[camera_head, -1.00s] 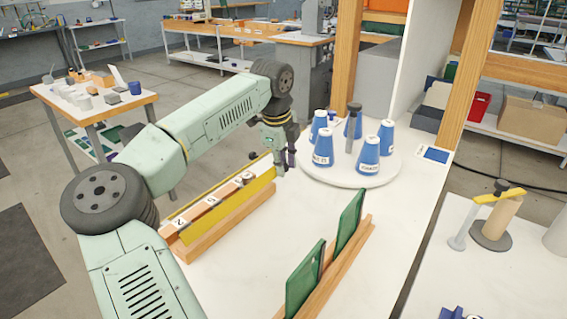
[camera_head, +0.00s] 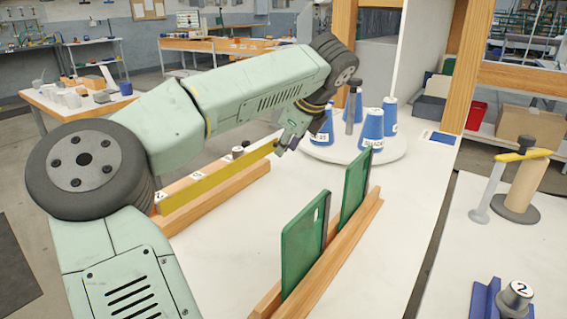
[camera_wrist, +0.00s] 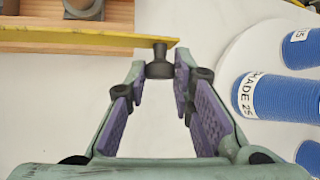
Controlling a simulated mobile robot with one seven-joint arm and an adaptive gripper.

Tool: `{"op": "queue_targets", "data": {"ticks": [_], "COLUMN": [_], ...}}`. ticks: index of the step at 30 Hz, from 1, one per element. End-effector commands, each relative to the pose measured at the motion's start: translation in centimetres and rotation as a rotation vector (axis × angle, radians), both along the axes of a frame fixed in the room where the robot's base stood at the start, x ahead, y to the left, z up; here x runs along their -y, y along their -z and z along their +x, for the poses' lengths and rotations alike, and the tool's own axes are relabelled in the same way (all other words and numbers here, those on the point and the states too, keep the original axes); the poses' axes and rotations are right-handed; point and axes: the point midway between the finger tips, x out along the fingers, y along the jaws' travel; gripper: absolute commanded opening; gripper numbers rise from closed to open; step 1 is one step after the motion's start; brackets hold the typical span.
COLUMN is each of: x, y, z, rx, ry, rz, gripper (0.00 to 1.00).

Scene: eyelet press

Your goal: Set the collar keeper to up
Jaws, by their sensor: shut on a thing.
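The collar keeper seems to be the long yellow bar (camera_head: 220,180) along a wooden rack (camera_head: 225,190) with numbered positions. The bar's right end stands higher than the rack and reaches past it; its left end is low, by the rack's near end. In the wrist view the yellow bar (camera_wrist: 85,38) crosses the top, with a dark knob (camera_wrist: 160,64) at its right end. My gripper (camera_head: 287,143) is at that end; in the wrist view its fingertips (camera_wrist: 161,70) are shut on the knob. The knob is mostly hidden in the head view.
Blue thread cones (camera_head: 371,130) stand on a round white turntable (camera_head: 385,158) just right of my gripper. Green panels (camera_head: 304,245) stand in a wooden rack in front. The white tabletop between the racks is clear. A yellow-handled tool stand (camera_head: 515,180) is on the right table.

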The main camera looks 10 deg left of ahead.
Motion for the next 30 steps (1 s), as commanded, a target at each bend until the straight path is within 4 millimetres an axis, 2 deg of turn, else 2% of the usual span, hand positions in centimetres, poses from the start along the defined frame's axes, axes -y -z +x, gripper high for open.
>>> {"op": "queue_targets", "data": {"ticks": [1,12,28,29,30], "x": [0.14,0.48,0.44,0.43,0.43], "y": [0.95,0.93,0.74,0.73,0.73], "z": [-0.02,-0.18,-0.22,-0.21,-0.21], "rx": [0.013,0.073,0.081,0.081,0.081], "ry": [0.001,0.0,-0.001,-0.001,-0.001], "rz": [0.032,0.176,0.199,0.199,0.198], "gripper": [0.0,0.0,0.0,0.23,0.26]}}
